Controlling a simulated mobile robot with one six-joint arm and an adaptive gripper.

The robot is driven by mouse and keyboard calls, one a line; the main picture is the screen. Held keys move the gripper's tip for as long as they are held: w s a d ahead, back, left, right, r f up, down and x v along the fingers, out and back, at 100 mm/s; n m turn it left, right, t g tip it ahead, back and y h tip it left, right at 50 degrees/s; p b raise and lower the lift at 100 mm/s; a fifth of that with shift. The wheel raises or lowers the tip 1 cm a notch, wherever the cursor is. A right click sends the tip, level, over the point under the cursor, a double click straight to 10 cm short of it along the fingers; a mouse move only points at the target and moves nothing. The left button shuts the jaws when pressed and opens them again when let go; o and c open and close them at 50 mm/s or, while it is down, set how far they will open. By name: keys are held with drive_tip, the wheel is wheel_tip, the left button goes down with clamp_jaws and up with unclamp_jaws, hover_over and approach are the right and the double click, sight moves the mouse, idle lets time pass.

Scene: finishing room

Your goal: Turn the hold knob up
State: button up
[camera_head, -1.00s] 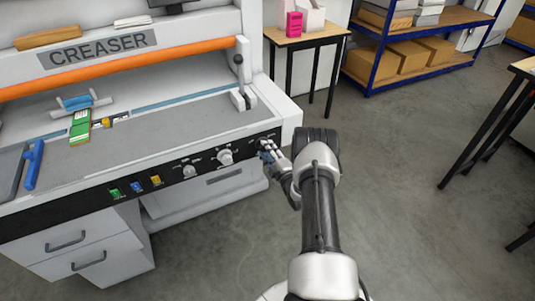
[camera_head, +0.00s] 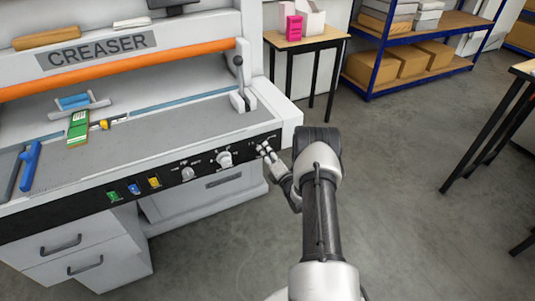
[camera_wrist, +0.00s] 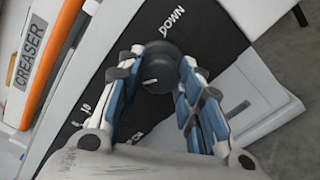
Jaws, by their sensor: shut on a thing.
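In the wrist view a round dark knob (camera_wrist: 158,68) with a short pale mark on its face sits on the creaser's black panel. The word DOWN is printed beyond it, and a partly covered label lies at its lower left. My gripper (camera_wrist: 160,72) has blue-padded fingers on both sides of the knob and is shut on it. In the head view my gripper (camera_head: 266,151) is at the right end of the panel (camera_head: 75,205), and its fingers hide that knob. I cannot read the word HOLD in either view.
Two pale knobs (camera_head: 224,159) (camera_head: 187,174) and green, blue and yellow switches (camera_head: 135,188) lie left along the panel. The floor (camera_head: 400,190) right of my arm is clear.

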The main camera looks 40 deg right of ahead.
drive_tip(key=shift+n, duration=0.3)
drive_tip(key=o, duration=1.1)
drive_tip(key=shift+c, duration=0.2)
drive_tip(key=v, duration=1.2)
